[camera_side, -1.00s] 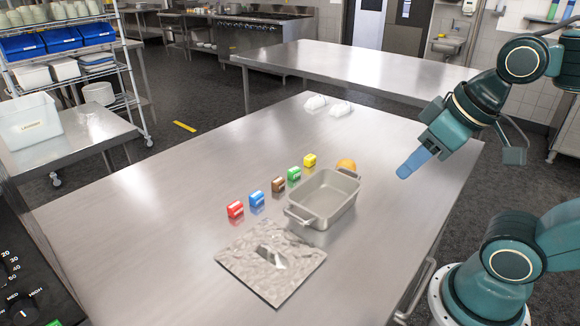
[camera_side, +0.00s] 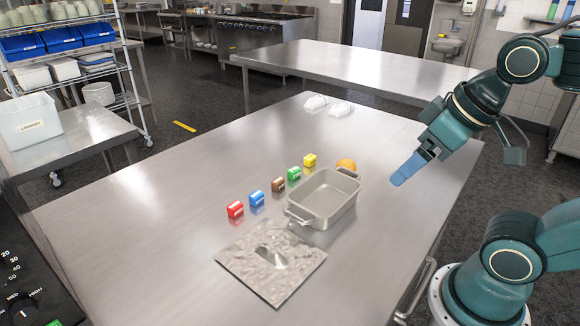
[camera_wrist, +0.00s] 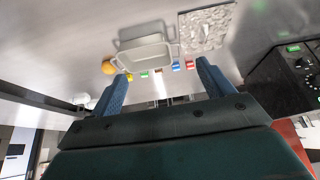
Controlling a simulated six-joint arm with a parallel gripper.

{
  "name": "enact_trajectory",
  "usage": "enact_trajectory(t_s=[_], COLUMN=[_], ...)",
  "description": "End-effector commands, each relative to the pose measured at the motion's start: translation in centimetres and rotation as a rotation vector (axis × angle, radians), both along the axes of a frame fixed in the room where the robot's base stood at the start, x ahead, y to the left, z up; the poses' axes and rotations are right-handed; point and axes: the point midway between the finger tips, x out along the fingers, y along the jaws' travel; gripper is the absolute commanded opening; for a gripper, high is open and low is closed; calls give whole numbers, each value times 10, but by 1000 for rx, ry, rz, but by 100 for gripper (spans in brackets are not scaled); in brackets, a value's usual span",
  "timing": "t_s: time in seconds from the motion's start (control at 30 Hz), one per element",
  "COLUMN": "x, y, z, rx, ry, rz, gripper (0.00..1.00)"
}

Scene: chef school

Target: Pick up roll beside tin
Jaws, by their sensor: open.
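The roll (camera_side: 346,164) is a small orange-brown round thing on the steel table, just behind the far end of the tin and partly hidden by it. In the wrist view the roll (camera_wrist: 108,67) sits beside the tin's corner. The tin (camera_side: 324,200) is a grey rectangular pan with two end handles, empty; it also shows in the wrist view (camera_wrist: 145,53). My gripper (camera_side: 408,169) is in the air to the right of the tin and roll, apart from both. In the wrist view its two blue fingers (camera_wrist: 161,83) are spread with nothing held.
Several small coloured boxes, with red (camera_side: 235,209) nearest and yellow (camera_side: 310,160) farthest, stand in a row left of the tin. A flat shiny metal sheet (camera_side: 255,268) lies in front. White items (camera_side: 328,104) lie at the far edge. The table's left side is clear.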

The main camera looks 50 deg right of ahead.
Motion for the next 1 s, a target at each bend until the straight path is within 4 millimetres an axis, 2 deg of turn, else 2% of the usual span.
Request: enact_trajectory(t_s=[0.3,0.47,0.67,1.0], x=[1,8,31,92], y=[0,-3,-12,-45], z=[0,4,13,22], rx=[-3,-27,-99,-247], ry=[1,15,61,173], rz=[4,35,143,435], gripper=[80,80,80,80])
